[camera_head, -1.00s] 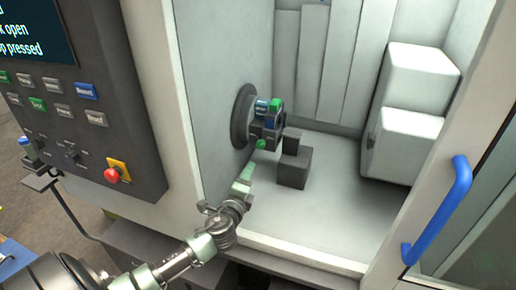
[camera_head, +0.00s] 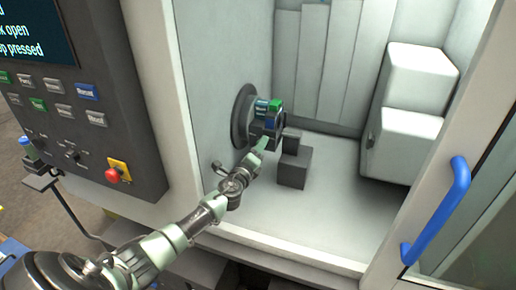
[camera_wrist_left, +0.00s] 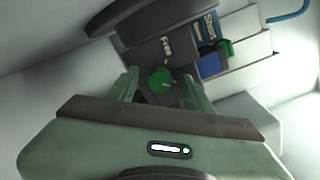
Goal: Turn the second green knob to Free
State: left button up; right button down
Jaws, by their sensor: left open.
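A green knob (camera_wrist_left: 160,79) shows in the left wrist view on a dark block of the chuck, with a small pale label beside it. Another green knob (camera_wrist_left: 226,48) sits farther right, by a blue block (camera_wrist_left: 212,64). In the head view one green part (camera_head: 276,105) shows at the top of the chuck; the lower knob is hidden behind my gripper. My left gripper (camera_head: 264,144) is open at the chuck's lower front. In the wrist view its fingers (camera_wrist_left: 160,84) lie on either side of the nearer green knob; I cannot tell whether they touch it. My right gripper is not in view.
The round dark chuck plate (camera_head: 242,114) is on the enclosure's left wall. A dark stepped block (camera_head: 294,168) stands just right of my gripper. White boxes (camera_head: 412,115) stand farther right. The blue door handle (camera_head: 437,210) is at front right. Floor between is clear.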

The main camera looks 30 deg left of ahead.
pick_arm(q)
grip_shut()
jog(key=shift+f, duration=0.1)
jog(key=shift+f+n+b, duration=0.15)
jog(key=shift+n+b, duration=1.4)
jog(key=shift+n, duration=7.35)
